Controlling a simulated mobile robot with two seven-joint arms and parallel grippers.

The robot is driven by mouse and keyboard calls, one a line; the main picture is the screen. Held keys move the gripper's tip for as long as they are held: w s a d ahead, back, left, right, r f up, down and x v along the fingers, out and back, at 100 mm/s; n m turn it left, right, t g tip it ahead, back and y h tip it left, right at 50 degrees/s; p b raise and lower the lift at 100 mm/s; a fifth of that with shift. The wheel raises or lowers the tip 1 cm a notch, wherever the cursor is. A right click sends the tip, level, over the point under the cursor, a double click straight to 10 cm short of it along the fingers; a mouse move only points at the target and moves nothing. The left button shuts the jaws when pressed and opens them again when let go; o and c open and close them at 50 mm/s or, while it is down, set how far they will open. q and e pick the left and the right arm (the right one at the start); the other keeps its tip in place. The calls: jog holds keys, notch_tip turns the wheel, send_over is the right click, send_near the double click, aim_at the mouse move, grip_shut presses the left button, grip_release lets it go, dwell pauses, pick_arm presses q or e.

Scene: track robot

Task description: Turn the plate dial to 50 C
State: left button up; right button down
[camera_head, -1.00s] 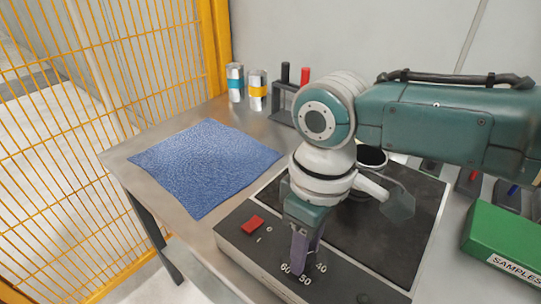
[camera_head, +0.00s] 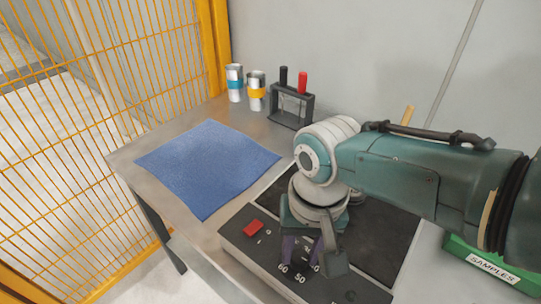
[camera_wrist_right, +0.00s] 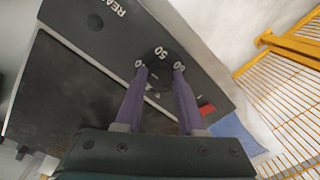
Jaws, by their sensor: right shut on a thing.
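The hot plate's control panel (camera_head: 262,259) is dark, with a red switch (camera_head: 254,227) on its left part. Numbers 60, 50 and 40 surround the dial (camera_wrist_right: 160,75) at the panel's front. My right gripper (camera_head: 303,252) points down over the dial. Its two purple fingers stand on either side of the small dark dial, shut on it; they also show in the right wrist view (camera_wrist_right: 158,72). The fingers and wrist partly hide the dial, and I cannot read its pointer. My left gripper is not in view.
A blue cloth (camera_head: 205,165) lies on the bench left of the plate. Two cans (camera_head: 235,88) and a dark rack (camera_head: 292,108) stand behind. A green SAMPLES box (camera_head: 480,264) is at the right. Yellow fencing (camera_head: 70,140) borders the left.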

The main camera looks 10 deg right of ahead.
aim_at(302, 259)
jog(key=m+p, duration=0.1)
jog(key=m, duration=0.4)
jog(key=shift+a+m, duration=0.1)
jog(key=shift+m, duration=0.2)
jog(key=m, duration=0.4)
jog(key=shift+m+p, duration=0.3)
jog(key=shift+m, duration=0.1)
jog(key=c, duration=0.5)
grip_release()
jog(key=r+p, duration=0.3)
jog(key=r, duration=0.1)
jog(key=r+p, duration=0.4)
jog(key=shift+s+r, duration=0.2)
jog(key=shift+r, duration=0.1)
jog(key=shift+r+p, duration=0.6)
jog(key=shift+r, duration=0.1)
